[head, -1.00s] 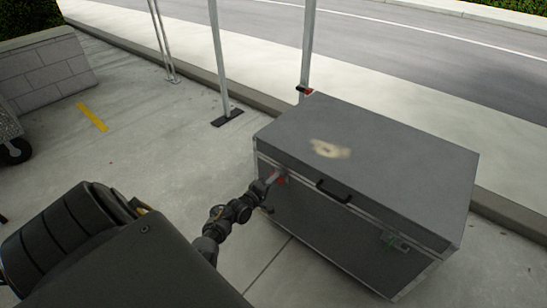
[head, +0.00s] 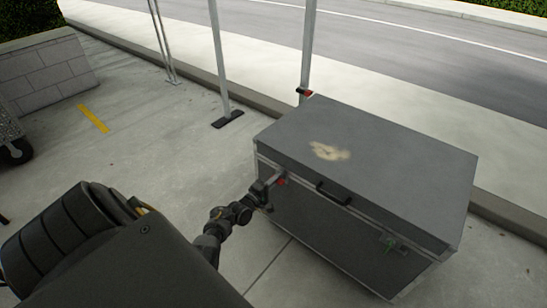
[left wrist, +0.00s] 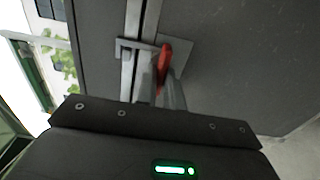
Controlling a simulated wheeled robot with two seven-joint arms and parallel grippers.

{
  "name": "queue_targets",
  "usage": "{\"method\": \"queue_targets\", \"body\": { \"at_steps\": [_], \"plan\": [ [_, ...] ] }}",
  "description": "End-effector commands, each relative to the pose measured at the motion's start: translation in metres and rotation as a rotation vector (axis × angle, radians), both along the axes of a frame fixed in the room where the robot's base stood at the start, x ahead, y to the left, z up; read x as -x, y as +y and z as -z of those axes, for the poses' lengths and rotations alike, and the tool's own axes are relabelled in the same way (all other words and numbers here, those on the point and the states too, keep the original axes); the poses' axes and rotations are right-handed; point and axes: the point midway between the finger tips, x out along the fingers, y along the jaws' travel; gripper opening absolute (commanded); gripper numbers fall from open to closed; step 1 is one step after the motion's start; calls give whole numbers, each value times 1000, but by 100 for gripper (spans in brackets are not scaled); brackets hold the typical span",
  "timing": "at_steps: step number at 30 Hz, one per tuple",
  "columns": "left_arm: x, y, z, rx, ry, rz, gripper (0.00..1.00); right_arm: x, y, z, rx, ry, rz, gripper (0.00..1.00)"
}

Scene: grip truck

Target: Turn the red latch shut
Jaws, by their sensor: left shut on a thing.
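A large dark grey case (head: 375,160) stands closed on the pavement. The red latch (head: 281,182) is on its front face near the left end, at the lid seam. In the left wrist view the red latch (left wrist: 165,62) shows as a red handle on a metal plate. My left gripper (head: 273,182) is at the latch, shut on it; its fingers (left wrist: 160,95) reach the handle's lower end. The fingers partly hide the latch. A green latch (head: 388,243) is near the right end of the front face. My right gripper is not in view.
A black handle (head: 333,194) sits on the case's front between the latches. Metal posts (head: 220,65) stand behind the case, one with a dark foot. A block wall (head: 45,72) and a wheeled cart (head: 12,135) are at the left. Pavement left of the case is clear.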

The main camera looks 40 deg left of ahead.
Motion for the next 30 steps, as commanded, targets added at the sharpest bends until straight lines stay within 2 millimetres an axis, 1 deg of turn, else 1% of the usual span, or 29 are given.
{"method": "queue_targets", "body": {
  "at_steps": [1, 5, 6, 13, 16, 17, 20, 24, 30],
  "plan": [
    [-1, 1, -1, 0, -2, -1, 12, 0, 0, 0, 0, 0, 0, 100],
    [0, 1, -1, 0, -1, -1, 29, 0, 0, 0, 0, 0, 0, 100],
    [0, 1, -1, -1, -1, -1, 31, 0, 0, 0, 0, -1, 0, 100],
    [0, 0, 0, -1, 0, -1, 31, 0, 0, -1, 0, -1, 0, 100],
    [6, 0, 0, 0, 1, -1, 31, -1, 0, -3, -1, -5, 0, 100],
    [9, 0, 0, 0, 2, -1, 31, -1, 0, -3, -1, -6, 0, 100],
    [25, 0, -1, -1, 3, -1, 31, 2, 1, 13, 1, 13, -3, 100],
    [54, -1, -2, -2, 2, -1, 31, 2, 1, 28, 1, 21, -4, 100],
    [89, -2, -1, -1, 1, -1, 31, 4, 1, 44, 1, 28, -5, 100]
  ]
}}
